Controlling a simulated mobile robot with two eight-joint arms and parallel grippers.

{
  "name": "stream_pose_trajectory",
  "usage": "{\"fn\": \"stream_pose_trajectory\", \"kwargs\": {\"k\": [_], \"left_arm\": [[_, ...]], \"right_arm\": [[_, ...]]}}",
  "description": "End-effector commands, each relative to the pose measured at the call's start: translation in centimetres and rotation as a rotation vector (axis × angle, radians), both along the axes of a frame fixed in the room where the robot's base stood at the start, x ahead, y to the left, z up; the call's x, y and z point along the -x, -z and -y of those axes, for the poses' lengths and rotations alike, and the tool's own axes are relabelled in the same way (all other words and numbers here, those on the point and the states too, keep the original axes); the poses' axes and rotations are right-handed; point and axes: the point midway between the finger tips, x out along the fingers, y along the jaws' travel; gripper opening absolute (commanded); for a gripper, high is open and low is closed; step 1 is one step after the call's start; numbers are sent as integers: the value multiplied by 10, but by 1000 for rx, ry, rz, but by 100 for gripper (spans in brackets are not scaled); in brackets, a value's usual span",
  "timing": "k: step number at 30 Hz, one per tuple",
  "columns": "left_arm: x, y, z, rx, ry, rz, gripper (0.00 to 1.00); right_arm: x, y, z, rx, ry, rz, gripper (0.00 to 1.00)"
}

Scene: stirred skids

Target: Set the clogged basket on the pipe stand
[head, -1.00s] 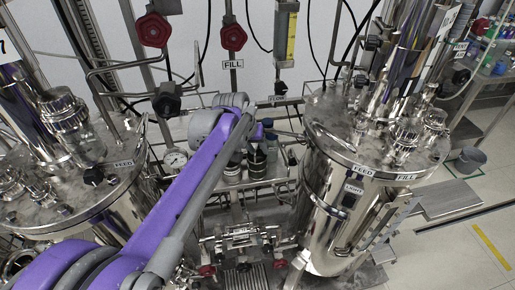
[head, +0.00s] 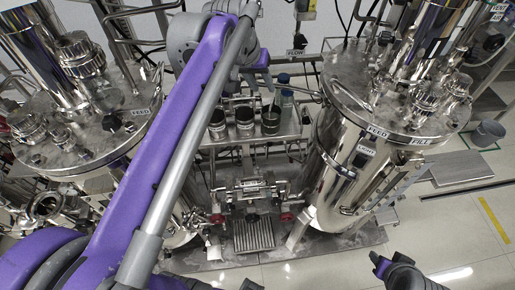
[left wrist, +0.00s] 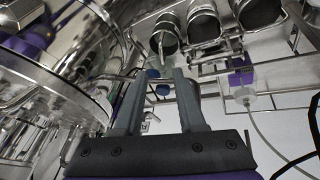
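My left gripper (head: 265,82) is above the right end of a shelf holding three metal cups. In the left wrist view its two fingers (left wrist: 158,80) are apart, with no object clearly held between them. The rightmost cup (head: 270,122) has a dark inside, and a thin rod rises from it towards my fingers. That rod also shows in the left wrist view (left wrist: 162,48), just beyond the fingertips. Whether it belongs to the clogged basket I cannot tell. I cannot pick out the pipe stand. Part of my right gripper (head: 382,265) shows at the bottom right; its fingers are unclear.
Two other cups (head: 217,124) (head: 243,122) stand left on the shelf. Blue-capped bottles (head: 285,82) are close beside my left gripper. Large steel vessels (head: 85,135) (head: 340,180) flank the shelf. Pipework with red knobs (head: 287,216) lies below. Open floor (head: 470,240) is at right.

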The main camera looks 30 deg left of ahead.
Motion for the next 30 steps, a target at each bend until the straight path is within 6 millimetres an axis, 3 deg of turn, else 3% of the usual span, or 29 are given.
{"fn": "stream_pose_trajectory", "kwargs": {"k": [5,12,18,22,30], "left_arm": [[38,38,28,-44,52,6,39],[129,133,71,-141,160,40,39],[179,189,84,-191,218,65,39],[189,202,86,-203,230,72,39],[189,202,86,-204,229,73,39]], "right_arm": [[0,0,0,0,0,0,47],[0,0,0,0,0,0,47],[0,0,0,0,0,0,47],[0,0,0,0,0,0,47],[0,0,0,0,0,0,47]]}}
